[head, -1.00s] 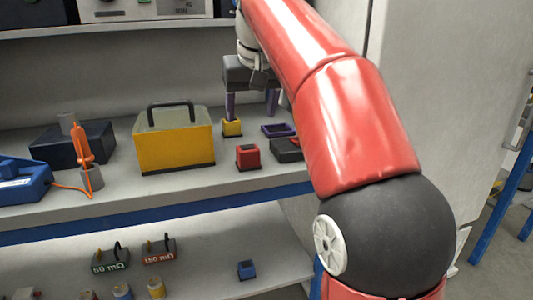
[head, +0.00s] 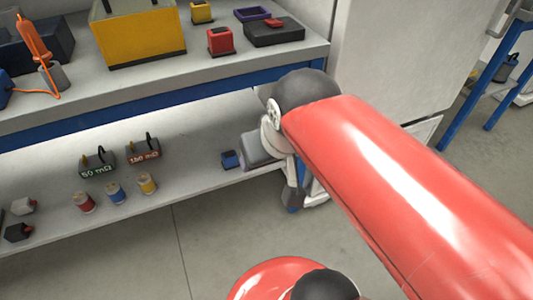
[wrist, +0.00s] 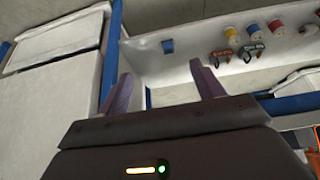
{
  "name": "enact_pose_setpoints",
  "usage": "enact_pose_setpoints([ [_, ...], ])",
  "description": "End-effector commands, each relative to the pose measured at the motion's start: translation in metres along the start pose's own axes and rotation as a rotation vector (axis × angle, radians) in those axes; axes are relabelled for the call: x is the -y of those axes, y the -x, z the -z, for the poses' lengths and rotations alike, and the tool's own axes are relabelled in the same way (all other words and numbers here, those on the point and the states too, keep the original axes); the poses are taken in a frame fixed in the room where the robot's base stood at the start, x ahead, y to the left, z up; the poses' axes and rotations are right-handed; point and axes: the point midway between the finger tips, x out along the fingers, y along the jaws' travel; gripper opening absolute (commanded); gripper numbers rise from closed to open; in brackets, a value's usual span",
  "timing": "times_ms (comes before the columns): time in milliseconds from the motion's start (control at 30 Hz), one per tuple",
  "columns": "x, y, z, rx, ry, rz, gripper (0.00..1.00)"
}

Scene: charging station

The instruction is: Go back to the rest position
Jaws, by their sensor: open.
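My gripper (wrist: 163,82) is open and empty; in the wrist view its two purple fingers stand apart with nothing between them. In the head view my red arm reaches from the lower right to the front of the shelf unit, and its wrist hangs just off the right end of the lower shelf (head: 190,185). The fingers are hard to make out there. In the wrist view the lower shelf (wrist: 185,65) shows beyond the fingers, tilted, with a small blue block (wrist: 168,46) on it.
The upper shelf (head: 150,85) holds a yellow case (head: 140,38), a red block (head: 220,41), a yellow block (head: 201,13), a purple tray (head: 252,14) and a black box (head: 274,32). A white cabinet (head: 390,60) stands right. Open floor (head: 215,235) lies in front.

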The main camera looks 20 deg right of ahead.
Motion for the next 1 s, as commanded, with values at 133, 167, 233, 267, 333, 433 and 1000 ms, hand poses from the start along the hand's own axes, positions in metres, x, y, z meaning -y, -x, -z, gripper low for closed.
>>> enact_pose_setpoints([
  [133,0.000,-0.014,-0.026,-0.006,-0.001,0.004,0.67],
  [167,0.000,-0.015,-0.028,-0.006,-0.001,0.005,0.67],
  [233,0.000,-0.017,-0.030,-0.005,-0.001,0.005,0.67],
  [267,0.000,-0.017,-0.030,-0.005,-0.001,0.005,0.67],
  [333,0.000,-0.017,-0.030,-0.004,-0.001,0.005,0.67],
  [433,0.000,-0.017,-0.030,-0.004,-0.001,0.005,0.67],
  [1000,0.000,-0.017,-0.029,-0.003,-0.001,0.004,0.67],
])
